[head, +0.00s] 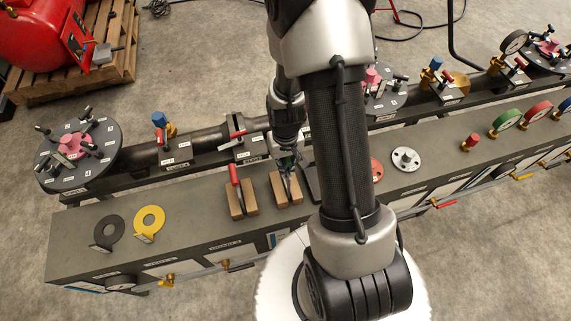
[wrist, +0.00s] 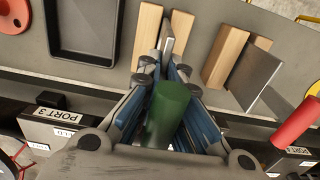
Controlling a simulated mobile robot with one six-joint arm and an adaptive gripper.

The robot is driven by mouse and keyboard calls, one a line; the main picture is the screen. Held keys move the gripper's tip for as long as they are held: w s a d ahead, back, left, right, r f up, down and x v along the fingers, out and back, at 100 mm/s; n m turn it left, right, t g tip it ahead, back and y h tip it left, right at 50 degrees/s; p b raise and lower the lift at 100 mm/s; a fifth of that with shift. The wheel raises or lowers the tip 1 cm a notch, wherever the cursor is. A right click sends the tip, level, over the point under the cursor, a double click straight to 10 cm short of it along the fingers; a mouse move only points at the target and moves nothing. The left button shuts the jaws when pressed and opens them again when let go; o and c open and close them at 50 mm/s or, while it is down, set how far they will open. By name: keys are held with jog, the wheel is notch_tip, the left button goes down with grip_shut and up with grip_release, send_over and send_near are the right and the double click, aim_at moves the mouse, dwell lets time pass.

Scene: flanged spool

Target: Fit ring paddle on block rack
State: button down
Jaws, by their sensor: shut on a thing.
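My gripper (head: 289,158) points down over the right-hand wooden block rack (head: 279,189) on the bench. In the wrist view my gripper (wrist: 165,72) is shut on a green-handled piece (wrist: 170,112). Its thin grey plate (wrist: 168,36) reaches toward the gap between the pale wooden blocks (wrist: 146,36); how deep it sits is hidden. A black ring paddle (head: 107,228) and a yellow ring paddle (head: 148,218) lie at the bench's left end.
A black tray (wrist: 82,28) lies beside the right-hand rack. A red disc (head: 376,168) and a grey flange (head: 406,158) lie farther right. A dark pipe with valves (head: 195,146) runs behind the racks. The bench between the yellow paddle and left rack is clear.

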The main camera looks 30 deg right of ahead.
jog(key=shift+f+b, duration=1.2)
jog(key=shift+f, duration=0.4)
jog(key=c, duration=1.7)
grip_release()
jog(key=shift+r, duration=0.1)
notch_tip(320, 180, up, 12)
jog(key=shift+f, duration=0.1)
